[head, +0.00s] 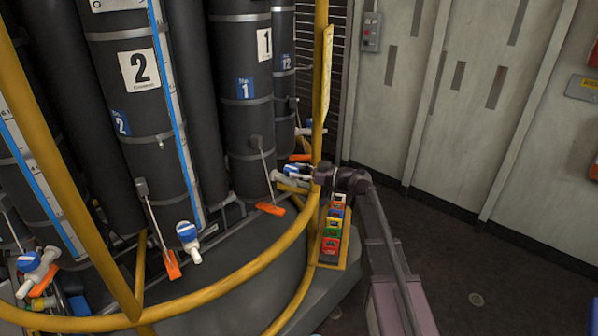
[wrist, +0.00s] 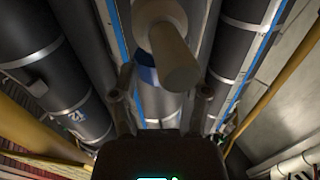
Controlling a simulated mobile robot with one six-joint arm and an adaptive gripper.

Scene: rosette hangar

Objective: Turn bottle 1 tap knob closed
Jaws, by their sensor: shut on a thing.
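Bottle 1 (head: 245,95) is a tall dark cylinder with a white "1" label and a small blue "1" tag, upright in the rack in the head view. Its tap knob (head: 291,169) is blue and white, low at the bottle's right, and partly hidden by my gripper (head: 295,179). My gripper reaches it from the right and is shut on it. In the wrist view, the pale tap spout (wrist: 172,55) fills the upper middle. The blue knob (wrist: 147,75) shows behind it, between the two dark fingers of my gripper (wrist: 164,88). The knob's exact angle is unclear.
A yellow rail (head: 230,283) curves in front of the bottles, with a yellow post (head: 320,80) beside my arm. Bottle 2 (head: 140,110) stands left with its own blue-white tap (head: 188,238). A strip of coloured blocks (head: 333,235) lies below my gripper. Floor at right is open.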

